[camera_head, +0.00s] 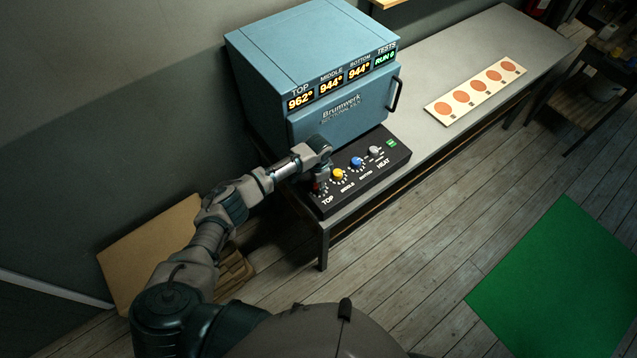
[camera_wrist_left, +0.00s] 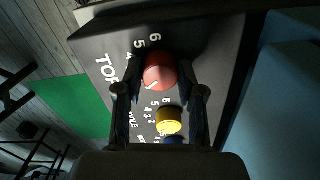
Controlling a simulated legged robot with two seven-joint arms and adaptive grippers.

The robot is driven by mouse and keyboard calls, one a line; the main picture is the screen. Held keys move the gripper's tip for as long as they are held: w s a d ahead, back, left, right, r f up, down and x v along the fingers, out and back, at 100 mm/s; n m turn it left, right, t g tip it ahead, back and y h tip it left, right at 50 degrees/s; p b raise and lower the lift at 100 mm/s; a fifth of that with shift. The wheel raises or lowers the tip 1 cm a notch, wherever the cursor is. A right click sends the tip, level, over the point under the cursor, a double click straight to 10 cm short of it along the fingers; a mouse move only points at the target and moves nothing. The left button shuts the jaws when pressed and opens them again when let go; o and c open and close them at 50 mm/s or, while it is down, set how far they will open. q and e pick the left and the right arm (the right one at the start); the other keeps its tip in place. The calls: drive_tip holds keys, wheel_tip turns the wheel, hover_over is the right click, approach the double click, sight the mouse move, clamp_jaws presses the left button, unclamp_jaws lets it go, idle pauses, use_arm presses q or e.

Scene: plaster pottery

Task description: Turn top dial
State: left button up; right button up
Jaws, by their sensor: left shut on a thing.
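The top dial is a red knob with a white mark, seen in the left wrist view (camera_wrist_left: 160,72) beside the word TOP. It sits between the two fingers of my left gripper (camera_wrist_left: 160,95), which is shut on it. In the head view my left gripper (camera_head: 320,180) is at the TOP end of the black control panel (camera_head: 392,165) and mostly hides the red dial. The yellow middle dial (camera_head: 338,174) and blue bottom dial (camera_head: 357,162) stand beside it. The kiln display (camera_head: 342,84) reads top 962°, middle 944° and bottom 944°.
The blue kiln (camera_head: 290,60) stands behind the panel on a grey bench (camera_head: 470,55). A grey heat knob (camera_head: 375,152) and a green button (camera_head: 391,142) are on the panel. A board with orange discs (camera_head: 442,108) lies to the right. A green mat (camera_head: 560,280) lies on the floor.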

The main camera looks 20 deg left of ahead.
use_arm(q)
drive_tip(key=shift+m, duration=0.3)
drive_tip(key=o, duration=1.1)
drive_tip(key=shift+o, duration=0.2)
drive_tip(key=shift+r, duration=0.1)
wheel_tip(320, 180, up, 12)
drive_tip(key=shift+w, duration=0.15)
